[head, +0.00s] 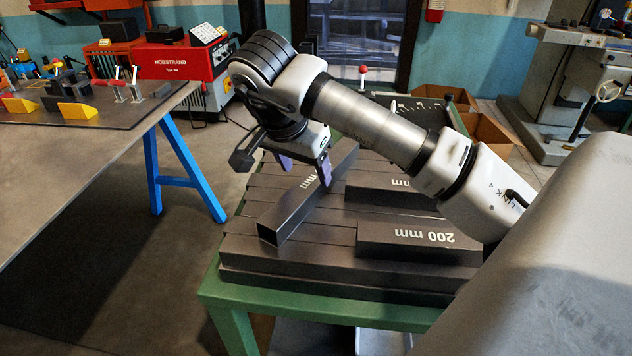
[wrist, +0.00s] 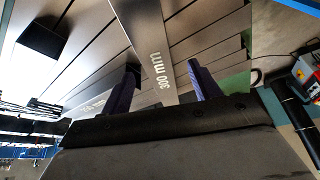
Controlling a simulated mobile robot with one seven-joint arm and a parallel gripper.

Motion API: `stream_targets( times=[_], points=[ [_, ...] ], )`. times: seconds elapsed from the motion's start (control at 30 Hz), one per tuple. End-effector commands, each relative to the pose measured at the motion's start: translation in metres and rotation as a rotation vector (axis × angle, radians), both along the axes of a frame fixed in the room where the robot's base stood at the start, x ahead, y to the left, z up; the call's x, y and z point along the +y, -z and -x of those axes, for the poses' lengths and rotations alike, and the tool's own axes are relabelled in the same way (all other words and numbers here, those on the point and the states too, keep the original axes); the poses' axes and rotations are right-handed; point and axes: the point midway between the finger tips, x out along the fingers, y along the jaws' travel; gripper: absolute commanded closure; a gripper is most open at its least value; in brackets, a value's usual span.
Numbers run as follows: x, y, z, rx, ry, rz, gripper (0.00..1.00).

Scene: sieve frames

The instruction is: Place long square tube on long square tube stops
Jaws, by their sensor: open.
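The long square tube (head: 287,219), dark grey and marked 300 mm in the wrist view (wrist: 146,28), lies askew on a stack of tubes on the green stand. My gripper (head: 304,168) is open above its far part. In the wrist view my gripper's two purple fingers (wrist: 164,82) stand on either side of the tube; whether they touch it I cannot tell. Yellow angled blocks (head: 78,111) sit on the dark table at left; I cannot tell for sure that they are the tube stops.
A shorter tube marked 200 mm (head: 415,241) and another marked tube (head: 385,190) lie at right on the stack. The green stand (head: 320,312) and the dark work table (head: 75,165) are separated by a floor gap. Clamps (head: 128,90) stand on the work table.

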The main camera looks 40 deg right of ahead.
Motion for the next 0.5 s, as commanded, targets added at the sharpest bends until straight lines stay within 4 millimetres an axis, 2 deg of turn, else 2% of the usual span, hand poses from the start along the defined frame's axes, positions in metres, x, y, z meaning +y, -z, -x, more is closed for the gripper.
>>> stream_targets(
  times=[0.4, 0.5],
  points=[
    [-0.024, 0.043, -0.003, 0.001, 0.0, -0.003, 0.38],
    [-0.026, 0.047, -0.004, 0.0, 0.0, -0.001, 0.38]
  ],
)
